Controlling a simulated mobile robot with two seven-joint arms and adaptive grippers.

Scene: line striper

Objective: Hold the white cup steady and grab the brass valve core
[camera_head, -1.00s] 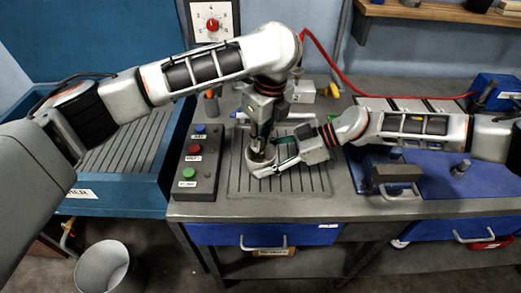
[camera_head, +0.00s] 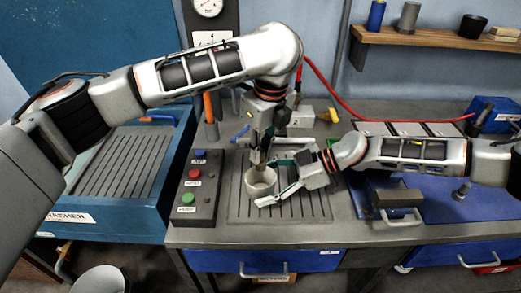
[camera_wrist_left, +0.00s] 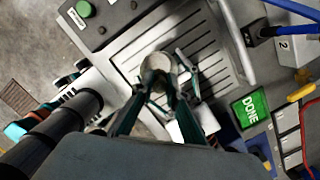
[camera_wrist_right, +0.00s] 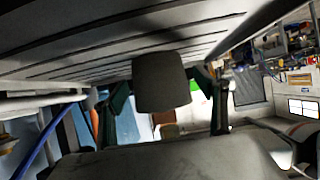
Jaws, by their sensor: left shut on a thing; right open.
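The white cup (camera_head: 261,184) stands upright on the grooved grey plate. It also shows in the left wrist view (camera_wrist_left: 155,62) and, shadowed, in the right wrist view (camera_wrist_right: 161,82). My left gripper (camera_head: 262,155) points down over the cup and is shut on a small tan piece, seemingly the brass valve core (camera_head: 257,158), at about the cup's mouth; the fingers hide most of it. My right gripper (camera_head: 286,178) comes from the right, low and open, with its fingers on either side of the cup; contact cannot be told.
A button box (camera_head: 195,180) stands left of the grooved plate (camera_head: 305,207). A white block with a brass fitting (camera_head: 302,116) lies behind the grippers. A dark block with a handle (camera_head: 398,198) is at right. The plate's front is clear.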

